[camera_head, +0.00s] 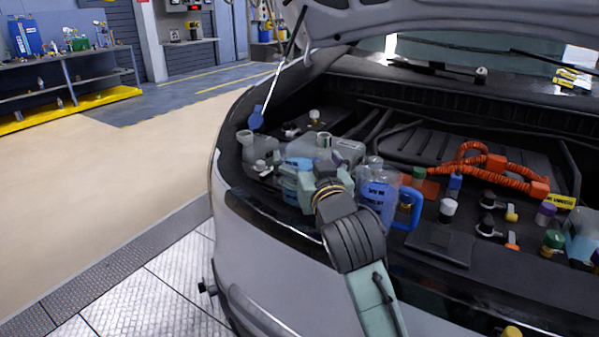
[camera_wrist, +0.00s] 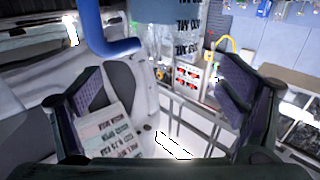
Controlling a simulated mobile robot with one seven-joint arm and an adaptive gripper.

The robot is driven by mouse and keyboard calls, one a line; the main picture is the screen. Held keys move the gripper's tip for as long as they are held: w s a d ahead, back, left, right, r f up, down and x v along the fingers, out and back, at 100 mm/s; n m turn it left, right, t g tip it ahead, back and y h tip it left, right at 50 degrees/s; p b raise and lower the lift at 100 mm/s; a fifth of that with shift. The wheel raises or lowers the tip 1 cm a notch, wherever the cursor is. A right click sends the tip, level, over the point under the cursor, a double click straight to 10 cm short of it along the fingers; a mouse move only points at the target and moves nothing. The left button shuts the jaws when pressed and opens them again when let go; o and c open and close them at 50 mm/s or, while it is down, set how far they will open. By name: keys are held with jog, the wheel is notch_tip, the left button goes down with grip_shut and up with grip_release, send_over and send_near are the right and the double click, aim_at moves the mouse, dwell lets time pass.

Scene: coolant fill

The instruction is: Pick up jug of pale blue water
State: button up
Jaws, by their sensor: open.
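The jug of pale blue water (camera_head: 376,196) is clear with dark markings and a bright blue handle on its right side in the head view. It stands at the front of the open engine bay. In the wrist view the jug (camera_wrist: 180,38) appears upside down at the top, with its blue handle to the left. My gripper (camera_head: 305,178) is just left of the jug in the head view. In the wrist view its two dark fingers (camera_wrist: 165,88) are spread wide with nothing between them, and the jug is beyond them.
A translucent tank (camera_head: 345,150) and a grey-capped reservoir (camera_head: 262,150) are behind and left of my gripper. Orange cables (camera_head: 485,170) and several capped fittings lie to the right. A printed card (camera_wrist: 112,132) shows in the wrist view. The floor (camera_head: 120,190) at left is clear.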

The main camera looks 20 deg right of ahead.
aim_at(299, 149)
jog(key=shift+w+d+f+p, duration=0.15)
jog(key=shift+w+p, duration=0.4)
jog(key=shift+w, duration=1)
jog(key=shift+w+f+p, duration=0.1)
jog(key=shift+w+p, duration=0.45)
jog(key=shift+w, duration=1)
jog(key=shift+c, duration=0.4)
jog(key=c, duration=2)
